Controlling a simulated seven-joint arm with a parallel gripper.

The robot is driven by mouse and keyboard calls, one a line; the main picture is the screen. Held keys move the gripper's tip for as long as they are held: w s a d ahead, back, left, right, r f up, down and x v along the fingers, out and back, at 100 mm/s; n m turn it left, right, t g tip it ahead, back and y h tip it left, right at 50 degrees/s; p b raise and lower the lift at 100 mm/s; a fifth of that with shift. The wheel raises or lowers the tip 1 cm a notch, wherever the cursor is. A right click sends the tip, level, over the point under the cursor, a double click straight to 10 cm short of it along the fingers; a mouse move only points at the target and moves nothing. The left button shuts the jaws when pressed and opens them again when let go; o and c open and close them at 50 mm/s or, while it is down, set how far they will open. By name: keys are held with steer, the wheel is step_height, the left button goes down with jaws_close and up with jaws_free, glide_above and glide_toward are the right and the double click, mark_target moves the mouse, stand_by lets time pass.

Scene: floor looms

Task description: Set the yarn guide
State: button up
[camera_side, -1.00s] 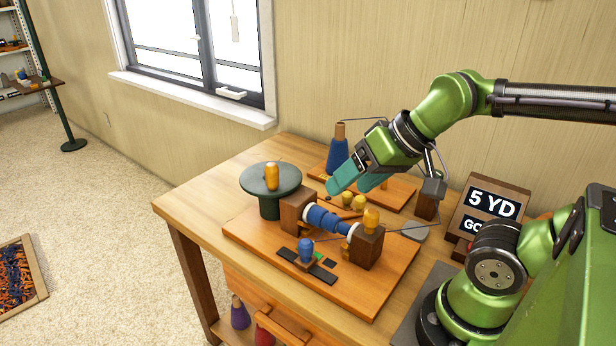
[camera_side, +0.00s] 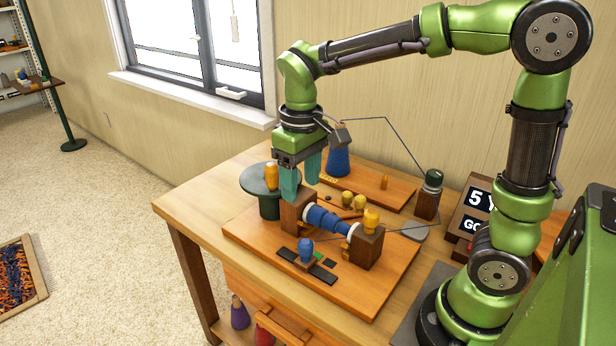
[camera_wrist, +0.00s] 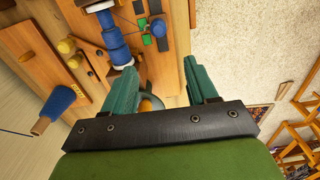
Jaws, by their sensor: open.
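My gripper (camera_side: 302,182) points straight down with its two teal fingers apart and nothing between their tips. It hangs above the left wooden block of the winder, just right of the orange peg (camera_side: 271,177) on the dark green round stand (camera_side: 254,185). The blue-wound bobbin (camera_side: 327,219) lies between two wooden blocks. In front of it a blue knob (camera_side: 306,250) stands on a dark rail (camera_side: 322,275) beside a green patch (camera_side: 318,257); I take this to be the yarn guide, but cannot be sure. In the wrist view the bobbin (camera_wrist: 112,38) shows beyond the fingers (camera_wrist: 160,72).
A blue yarn cone (camera_side: 339,163) stands behind my gripper, with a thin strand running right to a post (camera_side: 427,203). Yellow knobs (camera_side: 354,201) sit behind the bobbin, another yellow knob (camera_side: 371,220) on the right block. A sign (camera_side: 478,210) stands at right.

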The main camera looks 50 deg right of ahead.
mark_target(304, 241)
steer(key=f, duration=1.6)
steer(key=shift+s+f, duration=0.25)
steer(key=shift+f, duration=0.05)
steer(key=shift+c, duration=0.2)
jaws_close()
